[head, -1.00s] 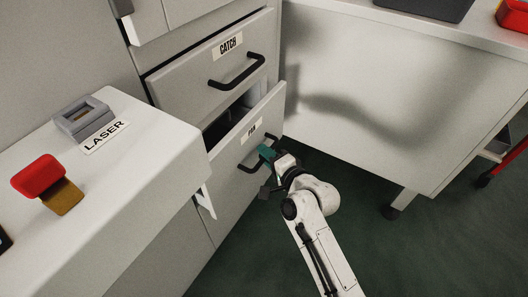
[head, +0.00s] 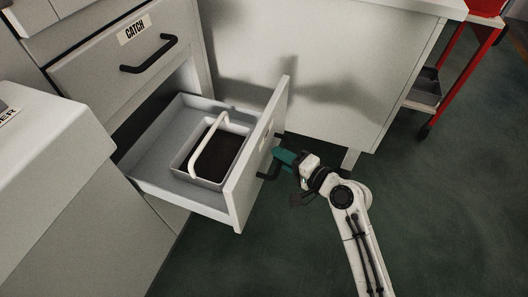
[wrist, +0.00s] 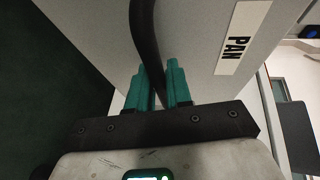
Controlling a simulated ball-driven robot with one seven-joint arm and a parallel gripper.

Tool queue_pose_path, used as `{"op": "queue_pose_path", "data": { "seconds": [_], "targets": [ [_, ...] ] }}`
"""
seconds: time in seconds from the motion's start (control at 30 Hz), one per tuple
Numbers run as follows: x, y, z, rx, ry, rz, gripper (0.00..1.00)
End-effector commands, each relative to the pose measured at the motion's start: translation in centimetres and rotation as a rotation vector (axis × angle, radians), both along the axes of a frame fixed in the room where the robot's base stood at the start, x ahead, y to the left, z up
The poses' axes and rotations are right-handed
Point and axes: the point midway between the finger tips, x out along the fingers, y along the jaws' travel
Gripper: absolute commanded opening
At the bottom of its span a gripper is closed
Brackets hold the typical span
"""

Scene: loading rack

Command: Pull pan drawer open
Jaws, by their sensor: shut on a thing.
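The pan drawer (head: 252,172) stands well out from the cabinet, below the drawer labelled CATCH. A grey bin with a white handle (head: 212,150) sits inside it. The PAN label (wrist: 241,36) shows on the drawer front in the wrist view. My gripper (head: 276,160) is at the outer side of the drawer front. In the wrist view its teal fingers (wrist: 162,85) are shut on the black drawer handle (wrist: 146,38), one finger on each side of the bar. In the head view the handle is partly hidden by the gripper.
The CATCH drawer (head: 100,70) above is closed. A pale counter (head: 50,190) stands at the left. A white bench panel (head: 320,60) is behind the drawer. A red cart (head: 455,70) is at the far right. The dark green floor (head: 440,210) at right is clear.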

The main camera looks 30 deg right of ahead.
Motion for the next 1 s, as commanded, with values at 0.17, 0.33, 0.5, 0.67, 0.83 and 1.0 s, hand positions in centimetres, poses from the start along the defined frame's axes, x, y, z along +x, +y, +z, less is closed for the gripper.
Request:
{"op": "queue_pose_path", "data": {
  "seconds": [0.17,0.33,0.5,0.67,0.83,1.0],
  "targets": [
    [-1.4,-1.0,-0.2,0.0,0.003,-0.001,0.0],
    [-1.8,-1.3,-0.1,0.0,0.003,0.0,0.0],
    [-1.8,-1.3,-0.1,0.0,0.003,0.0,0.0],
    [-1.8,-1.3,-0.1,0.0,0.003,0.0,0.0],
    [-1.8,-1.3,-0.1,0.0,0.002,0.0,0.36],
    [-1.7,-1.3,-0.1,0.001,0.001,0.0,0.4]
  ]
}}
